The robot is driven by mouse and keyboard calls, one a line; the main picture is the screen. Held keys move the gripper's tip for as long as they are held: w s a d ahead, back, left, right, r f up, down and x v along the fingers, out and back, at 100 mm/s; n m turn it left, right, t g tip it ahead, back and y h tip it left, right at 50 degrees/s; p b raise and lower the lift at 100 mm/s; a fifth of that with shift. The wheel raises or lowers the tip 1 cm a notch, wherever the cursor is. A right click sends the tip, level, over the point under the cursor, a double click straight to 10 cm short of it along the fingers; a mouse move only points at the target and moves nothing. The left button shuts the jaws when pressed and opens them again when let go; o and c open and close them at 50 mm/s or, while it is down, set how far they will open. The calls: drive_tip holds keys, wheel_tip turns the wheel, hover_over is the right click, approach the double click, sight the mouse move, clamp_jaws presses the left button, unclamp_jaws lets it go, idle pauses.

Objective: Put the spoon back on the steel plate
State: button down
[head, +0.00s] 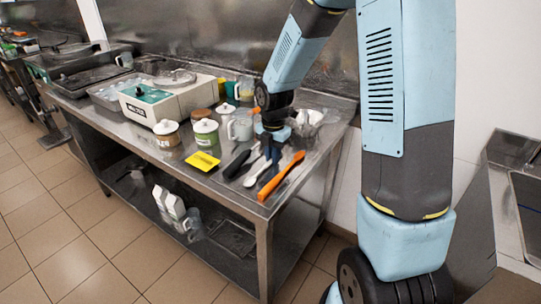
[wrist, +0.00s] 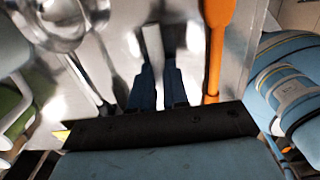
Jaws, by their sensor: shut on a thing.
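The pale spoon (head: 257,173) is on or just above the steel worktop, between a black-handled tool (head: 237,163) and an orange spatula (head: 283,177). My gripper (head: 268,152) is low over the worktop at the spoon's far end. In the wrist view my gripper (wrist: 159,88) has its blue fingers shut around a pale grey handle (wrist: 153,45), which seems to be the spoon's. I cannot tell whether the spoon touches the surface. No separate steel plate can be told apart from the bare steel top (head: 223,185).
White-lidded jars (head: 206,134) and a clear jug (head: 240,127) stand left of my gripper. A yellow card (head: 202,161) lies near the front edge. A white machine (head: 170,98) is farther left. A shiny round metal utensil (wrist: 58,22) shows in the wrist view.

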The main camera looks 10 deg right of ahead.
drive_tip(key=c, duration=1.1)
unclamp_jaws()
wheel_tip(320, 180, up, 12)
drive_tip(key=s+d+r+m+t, duration=0.1)
drive_tip(key=s+d+r+m, duration=0.2)
drive_tip(key=s+m, duration=0.5)
drive_tip(key=s+d+r+m+t, duration=0.2)
drive_tip(key=s+d+r+m, duration=0.1)
drive_tip(key=s+r+m, duration=0.3)
drive_tip(key=s+d+r+m+t, duration=0.2)
drive_tip(key=s+r+m, duration=0.3)
drive_tip(key=s+m, duration=0.5)
drive_tip(key=shift+s+d+m, duration=0.1)
drive_tip(key=shift+d+m, duration=0.2)
drive_tip(key=shift+m, duration=0.45)
drive_tip(key=shift+s+d+m, duration=0.1)
drive_tip(key=shift+d+m, duration=0.15)
drive_tip(key=shift+m, duration=0.5)
